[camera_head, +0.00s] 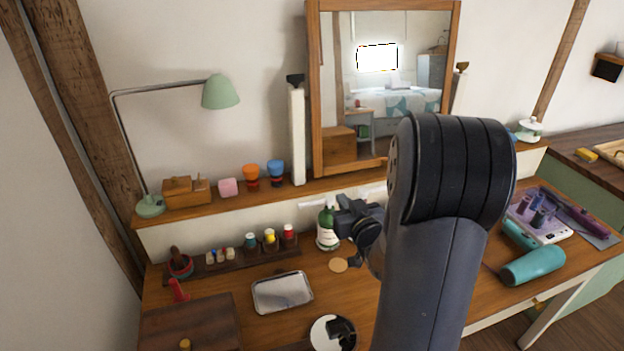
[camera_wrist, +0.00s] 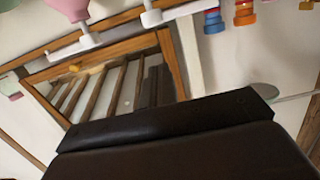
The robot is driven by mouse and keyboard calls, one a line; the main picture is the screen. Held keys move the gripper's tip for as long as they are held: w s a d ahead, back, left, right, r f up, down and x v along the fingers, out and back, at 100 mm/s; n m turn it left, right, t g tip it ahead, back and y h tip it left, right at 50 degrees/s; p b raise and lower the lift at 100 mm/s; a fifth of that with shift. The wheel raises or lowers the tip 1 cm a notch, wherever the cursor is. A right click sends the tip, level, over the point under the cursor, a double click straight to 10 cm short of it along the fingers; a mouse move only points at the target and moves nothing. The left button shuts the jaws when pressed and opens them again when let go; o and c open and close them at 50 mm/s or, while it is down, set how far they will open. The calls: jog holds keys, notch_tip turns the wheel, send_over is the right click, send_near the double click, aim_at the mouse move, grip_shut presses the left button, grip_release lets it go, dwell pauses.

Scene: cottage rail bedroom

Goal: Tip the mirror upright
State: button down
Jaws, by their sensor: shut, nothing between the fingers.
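The mirror (camera_head: 380,95) has a wooden frame and stands on the shelf at the back of the dressing table, between two pale posts. Its glass reflects a window and a bed. In the wrist view the mirror's frame (camera_wrist: 108,58) shows at a slant, and its glass reflects slatted beams. I cannot tell its exact tilt. My gripper (camera_head: 357,222) is shut and empty, low in front of the mirror and just right of the green bottle (camera_head: 328,230). My arm hides the mirror's lower right part.
The left post (camera_head: 297,130) stands beside the mirror. Orange (camera_head: 251,177) and blue (camera_head: 276,172) cups sit on the shelf. A silver tray (camera_head: 282,292) lies on the tabletop. A teal hairdryer (camera_head: 535,265) lies at right. A green lamp (camera_head: 220,92) stands at left.

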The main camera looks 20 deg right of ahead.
aim_at(322, 174)
jog(key=w+p, duration=0.1)
jog(key=w, duration=0.3)
jog(key=w+f+p, duration=0.1)
jog(key=w, duration=0.3)
jog(key=w+d+p, duration=0.1)
jog(key=w, duration=0.4)
jog(key=shift+w+f, duration=0.1)
jog(key=shift+f, duration=0.25)
jog(key=shift+w, duration=0.1)
jog(key=shift+f, duration=0.1)
jog(key=shift+w+f+b, duration=0.2)
jog(key=shift+w+b, duration=0.25)
jog(key=shift+b, duration=0.05)
jog(key=shift+w+f+b, duration=0.2)
jog(key=shift+w+b, duration=0.25)
jog(key=shift+w, duration=0.5)
jog(key=shift+s+b, duration=0.1)
jog(key=shift+b, duration=0.2)
